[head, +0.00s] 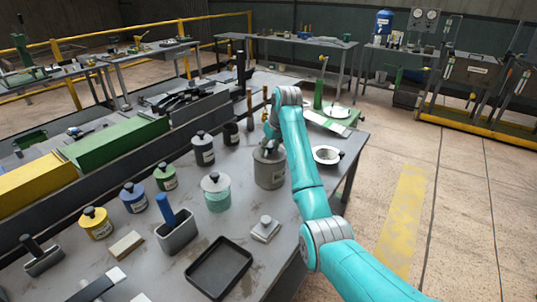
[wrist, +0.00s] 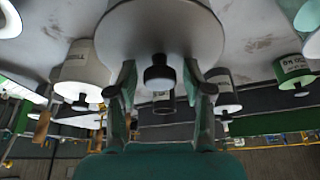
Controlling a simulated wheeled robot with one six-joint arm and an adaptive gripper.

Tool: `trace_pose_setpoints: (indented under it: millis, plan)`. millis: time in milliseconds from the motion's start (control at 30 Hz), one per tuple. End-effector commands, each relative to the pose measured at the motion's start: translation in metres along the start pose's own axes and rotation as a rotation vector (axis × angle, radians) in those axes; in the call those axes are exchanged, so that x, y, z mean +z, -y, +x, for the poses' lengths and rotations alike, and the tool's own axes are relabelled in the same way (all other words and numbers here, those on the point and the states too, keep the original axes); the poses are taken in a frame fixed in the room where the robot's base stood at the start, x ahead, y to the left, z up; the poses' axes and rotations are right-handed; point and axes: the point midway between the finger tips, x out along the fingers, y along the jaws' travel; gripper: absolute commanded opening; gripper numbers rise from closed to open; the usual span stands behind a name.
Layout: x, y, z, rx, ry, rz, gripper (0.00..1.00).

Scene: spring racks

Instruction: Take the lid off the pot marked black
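Several lidded pots stand on the grey bench. In the head view, a large grey pot (head: 270,172) stands just left of my arm; I cannot read its label. A dark pot (head: 204,155) with a pale label is to its left, also too small to read. My gripper is mostly hidden by my arm in the head view. In the wrist view my gripper (wrist: 161,88) is open. Its two fingers are on either side of a black knob (wrist: 160,73) on a wide pale lid (wrist: 190,30), with gaps showing between knob and fingers.
A teal pot (head: 217,198), a green pot (head: 165,178), a blue pot (head: 133,200) and a yellow pot (head: 96,225) stand to the left. A black tray (head: 219,268) and a grey holder (head: 177,237) are in front. A white round dish (head: 327,155) lies right of my arm.

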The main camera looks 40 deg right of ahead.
Motion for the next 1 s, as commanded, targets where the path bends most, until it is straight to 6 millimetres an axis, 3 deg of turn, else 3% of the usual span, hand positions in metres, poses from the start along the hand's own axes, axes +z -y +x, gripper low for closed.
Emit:
trace_pose_setpoints:
  millis: [33,167,567,1000]
  plan:
    - [0.000,0.000,0.000,0.000,0.000,0.000,0.31]
    - [0.000,0.000,0.000,0.000,0.000,0.000,0.00]
    - [-0.004,0.000,-0.009,0.001,-0.002,0.000,0.00]
    - [-0.033,0.000,-0.078,0.001,-0.003,0.000,0.00]
